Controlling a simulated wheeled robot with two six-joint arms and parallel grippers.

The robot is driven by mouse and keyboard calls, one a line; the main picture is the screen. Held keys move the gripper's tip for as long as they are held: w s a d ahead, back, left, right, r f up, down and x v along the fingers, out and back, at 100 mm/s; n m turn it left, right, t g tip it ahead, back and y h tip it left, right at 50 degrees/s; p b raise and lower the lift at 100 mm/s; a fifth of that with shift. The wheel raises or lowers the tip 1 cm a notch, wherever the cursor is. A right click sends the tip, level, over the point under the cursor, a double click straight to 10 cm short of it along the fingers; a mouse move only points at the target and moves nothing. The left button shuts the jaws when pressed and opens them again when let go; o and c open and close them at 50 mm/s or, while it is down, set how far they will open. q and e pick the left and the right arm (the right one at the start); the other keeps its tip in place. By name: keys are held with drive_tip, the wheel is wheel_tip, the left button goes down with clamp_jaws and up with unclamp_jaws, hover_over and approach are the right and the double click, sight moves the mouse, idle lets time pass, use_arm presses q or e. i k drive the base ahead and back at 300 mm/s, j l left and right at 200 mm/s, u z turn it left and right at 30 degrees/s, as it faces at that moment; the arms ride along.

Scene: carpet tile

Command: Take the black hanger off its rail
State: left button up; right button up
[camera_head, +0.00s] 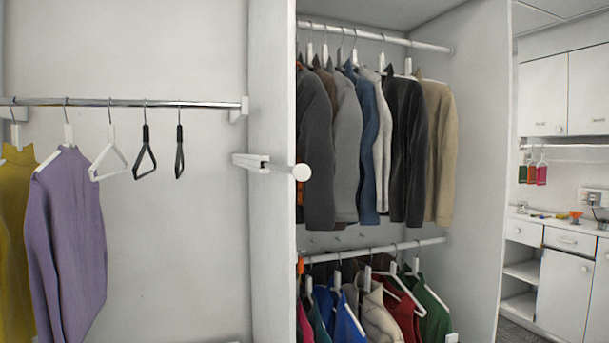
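Two small black hangers hang empty from the chrome rail (190,104) on the left. One black hanger (145,160) shows an open triangular frame. The other black hanger (180,158), to its right, is turned nearly edge-on. Both hang by metal hooks over the rail, apart from each other. Neither of my grippers can be made out in this view.
Left of the black hangers are a white hanger (108,160), a purple garment (68,240) and a mustard garment (17,230). A white rod with a round end (301,172) juts from the partition. Clothes fill two rails in the right closet. Space below the black hangers is clear.

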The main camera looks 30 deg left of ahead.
sight(180, 136)
drive_tip(key=u, duration=1.6)
drive_tip(key=i+z, duration=0.5)
